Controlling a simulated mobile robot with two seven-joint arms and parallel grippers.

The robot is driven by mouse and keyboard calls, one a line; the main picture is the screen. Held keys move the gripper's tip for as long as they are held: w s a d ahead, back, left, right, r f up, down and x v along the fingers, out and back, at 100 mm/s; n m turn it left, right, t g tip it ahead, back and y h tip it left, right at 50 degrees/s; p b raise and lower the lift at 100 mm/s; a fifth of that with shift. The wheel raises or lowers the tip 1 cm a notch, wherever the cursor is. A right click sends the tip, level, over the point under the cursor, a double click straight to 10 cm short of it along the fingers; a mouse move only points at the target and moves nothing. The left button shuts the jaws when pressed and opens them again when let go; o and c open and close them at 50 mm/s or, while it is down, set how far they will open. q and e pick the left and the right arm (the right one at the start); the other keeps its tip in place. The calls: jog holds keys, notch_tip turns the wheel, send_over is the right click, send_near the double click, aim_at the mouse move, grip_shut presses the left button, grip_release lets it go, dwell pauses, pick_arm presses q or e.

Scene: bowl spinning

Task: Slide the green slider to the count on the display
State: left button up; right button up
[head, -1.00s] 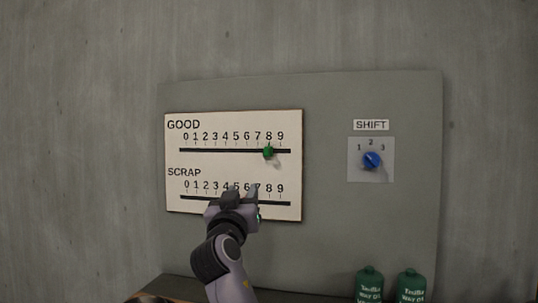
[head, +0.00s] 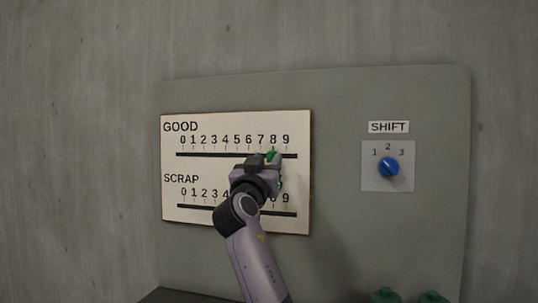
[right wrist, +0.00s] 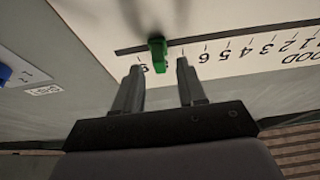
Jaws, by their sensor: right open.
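The green slider (head: 271,155) sits on the dark track (head: 215,155) of the GOOD scale, near the 8. My right gripper (head: 264,160) is open in front of it and partly covers it in the head view. In the right wrist view the green slider (right wrist: 157,53) stands just ahead of the right fingertips (right wrist: 159,65), in line with the gap between them. I cannot tell whether the fingers touch it. My left gripper is not in view. No display showing a count is in view.
The SCRAP scale (head: 201,209) lies below, partly hidden by my right arm. A blue SHIFT knob (head: 388,167) is at the panel's right, pointing near 2. Green bottles (head: 385,295) show at the bottom edge. The grey panel (head: 340,120) between scale and knob is clear.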

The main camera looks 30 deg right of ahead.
aim_at(271, 157)
jog(key=shift+x, duration=0.95)
jog(key=shift+w+d+r, duration=0.1)
jog(key=shift+w+d, duration=0.1)
grip_shut()
